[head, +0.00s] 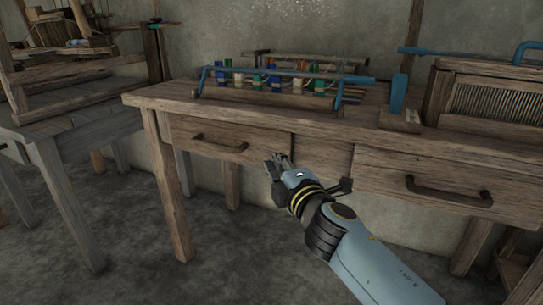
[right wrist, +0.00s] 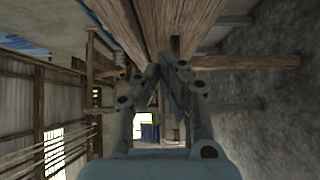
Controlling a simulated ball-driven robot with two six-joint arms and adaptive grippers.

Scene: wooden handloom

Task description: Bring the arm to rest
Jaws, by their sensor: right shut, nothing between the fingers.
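My right gripper (head: 275,163) is in the middle of the head view, in front of the wooden table's (head: 270,113) drawer front. It is shut and empty. In the right wrist view its fingers (right wrist: 160,70) come together at the tips, with nothing between them. The gripper is just right of the left drawer (head: 225,137), near that drawer's right edge. I cannot tell whether it touches the wood. My right arm reaches in from the lower right. My left gripper is not in view.
A blue-handled rack of coloured spools (head: 275,76) stands on the table. A wooden frame with fine upright bars (head: 495,102) stands at the right. The drawers have dark handles (head: 218,143) (head: 448,190) that stick out. A grey bench (head: 75,125) is at the left. The floor (head: 190,270) is clear.

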